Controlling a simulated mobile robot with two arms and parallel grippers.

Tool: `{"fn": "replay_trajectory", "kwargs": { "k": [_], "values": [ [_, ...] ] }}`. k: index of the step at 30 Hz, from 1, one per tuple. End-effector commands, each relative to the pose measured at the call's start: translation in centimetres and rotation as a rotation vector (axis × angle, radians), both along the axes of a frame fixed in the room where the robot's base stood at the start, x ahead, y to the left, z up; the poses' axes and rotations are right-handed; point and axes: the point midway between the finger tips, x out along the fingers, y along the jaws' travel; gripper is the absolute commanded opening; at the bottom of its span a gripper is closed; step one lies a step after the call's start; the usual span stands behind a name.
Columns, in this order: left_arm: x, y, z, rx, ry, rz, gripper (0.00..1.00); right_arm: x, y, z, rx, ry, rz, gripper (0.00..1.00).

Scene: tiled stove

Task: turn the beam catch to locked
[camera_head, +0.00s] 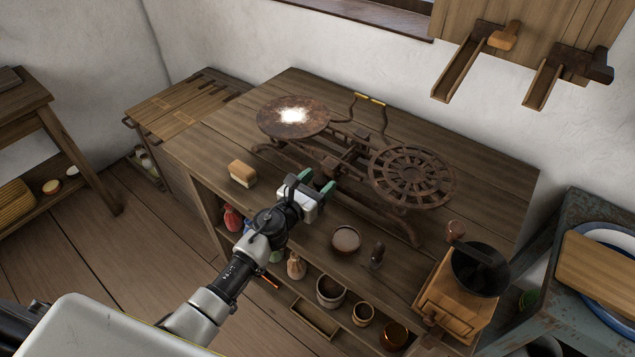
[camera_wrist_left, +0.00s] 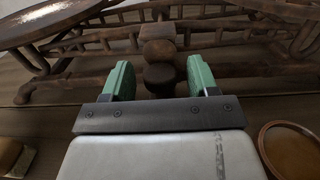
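A rusty beam scale stands on the wooden bench, its frame (camera_head: 345,165) between a solid round plate (camera_head: 275,125) and a slotted round plate (camera_head: 412,178). White powder (camera_head: 294,116) lies on the solid plate. In the left wrist view, a dark round knob (camera_wrist_left: 160,78) on the front of the frame, below a brown block (camera_wrist_left: 158,50), looks like the beam catch. My left gripper (camera_head: 317,183) is at the scale's front. Its green fingers (camera_wrist_left: 161,82) are open, one on each side of the knob, with visible gaps. In the head view the gripper hides the knob.
A wood-backed brush (camera_head: 242,173) lies left of my gripper. A small bowl (camera_head: 346,240), a dark-handled tool (camera_head: 377,255) and a coffee mill (camera_head: 465,285) stand to the right. Two wooden scoops (camera_head: 470,60) hang on the wall.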

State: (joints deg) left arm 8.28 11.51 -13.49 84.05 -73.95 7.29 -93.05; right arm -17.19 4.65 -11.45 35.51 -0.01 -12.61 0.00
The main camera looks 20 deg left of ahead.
Motion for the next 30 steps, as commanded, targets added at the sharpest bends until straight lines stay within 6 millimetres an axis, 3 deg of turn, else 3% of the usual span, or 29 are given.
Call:
{"fn": "replay_trajectory", "kwargs": {
  "k": [1, 9, 14, 24, 30],
  "values": [
    [-0.02, 0.02, 0.00, 0.000, 0.000, 0.000, 0.53, -0.01, -0.05, 0.00, -0.001, 0.000, 0.000, 0.43],
    [-0.02, 0.03, 0.00, 0.000, 0.000, 0.000, 0.12, -0.01, -0.06, 0.00, -0.001, 0.000, 0.000, 0.43],
    [-0.03, -0.09, -0.01, -0.002, 0.001, 0.031, 0.12, -0.01, -0.05, 0.03, -0.001, 0.000, 0.000, 0.43],
    [-0.06, -0.37, -0.09, -0.001, -0.001, 0.319, 0.12, -0.01, -0.04, -0.19, 0.000, 0.000, 0.000, 0.43],
    [-0.09, -0.34, -0.03, 0.000, 0.000, 0.394, 0.12, 0.00, -0.01, -0.29, 0.000, 0.000, 0.000, 0.43]
  ]
}}
